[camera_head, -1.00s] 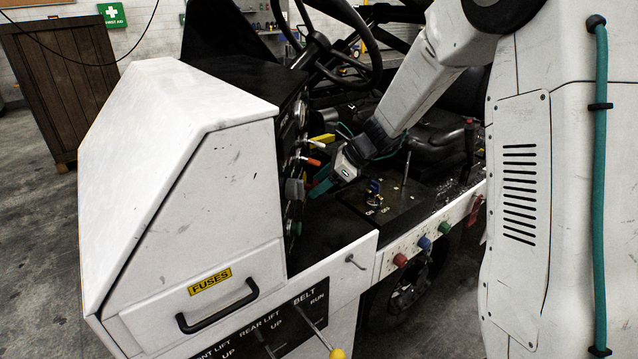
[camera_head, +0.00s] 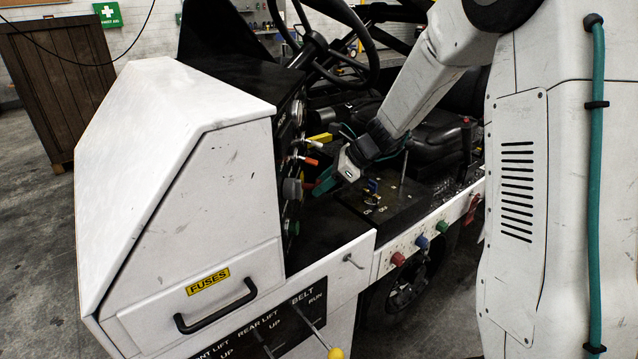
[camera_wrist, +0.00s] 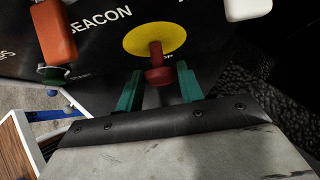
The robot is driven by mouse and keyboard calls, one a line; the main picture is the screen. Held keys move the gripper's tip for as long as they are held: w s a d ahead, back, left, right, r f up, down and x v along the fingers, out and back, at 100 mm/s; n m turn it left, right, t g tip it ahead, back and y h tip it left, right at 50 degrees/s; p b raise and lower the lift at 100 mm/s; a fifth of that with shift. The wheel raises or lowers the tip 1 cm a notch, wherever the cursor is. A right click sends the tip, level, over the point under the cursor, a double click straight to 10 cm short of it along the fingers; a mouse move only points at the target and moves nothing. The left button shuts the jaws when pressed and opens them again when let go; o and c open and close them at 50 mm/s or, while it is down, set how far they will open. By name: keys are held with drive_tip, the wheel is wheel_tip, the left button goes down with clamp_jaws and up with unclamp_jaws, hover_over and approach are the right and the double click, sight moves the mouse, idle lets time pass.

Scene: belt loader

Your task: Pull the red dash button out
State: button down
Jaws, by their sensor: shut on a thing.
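The red dash button (camera_wrist: 158,76) stands out on a reddish stem from a round yellow plate (camera_wrist: 154,38) on the black dash panel, seen in the wrist view. My gripper (camera_wrist: 160,78) has its two green fingers on either side of the button head and is shut on it. In the head view my gripper (camera_head: 320,187) is at the dash face (camera_head: 287,170), a little off the panel, with a small bit of red at its fingertips. The button is mostly hidden there by the fingers.
An orange-red switch (camera_wrist: 53,32) is left of the button, and a white one (camera_wrist: 247,8) is right. A steering wheel (camera_head: 335,45) is above the dash. A black seat (camera_head: 425,150) and a console (camera_head: 385,200) lie behind and below my gripper.

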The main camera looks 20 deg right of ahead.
drive_tip(key=c, duration=0.9)
unclamp_jaws()
drive_tip(key=shift+d, duration=0.2)
drive_tip(key=shift+s+r, duration=0.1)
drive_tip(key=v, duration=0.7)
drive_tip(key=shift+s+d+r, duration=0.15)
drive_tip(key=shift+d+r, duration=0.05)
drive_tip(key=shift+d, duration=0.05)
drive_tip(key=s+a+r+n+g+h, duration=0.1)
drive_tip(key=s+r+n+h, duration=0.1)
drive_tip(key=s+n, duration=0.5)
drive_tip(key=s+a+r+n+h, duration=0.1)
drive_tip(key=s+n, duration=0.7)
drive_tip(key=s, duration=0.8)
drive_tip(key=s+a+r+n+g+h, duration=0.1)
drive_tip(key=s+r+n+h, duration=0.2)
drive_tip(key=s+n+h, duration=0.2)
drive_tip(key=shift+s+a+r+n+g, duration=0.1)
drive_tip(key=shift+s+n, duration=0.45)
drive_tip(key=shift+s, duration=0.55)
drive_tip(key=shift+s+a+n+g, duration=0.15)
drive_tip(key=shift+s+n, duration=0.45)
drive_tip(key=shift+s, duration=0.55)
drive_tip(key=shift+s+a+r+n+g, duration=0.1)
drive_tip(key=shift+s+n, duration=0.45)
drive_tip(key=shift+s, duration=0.55)
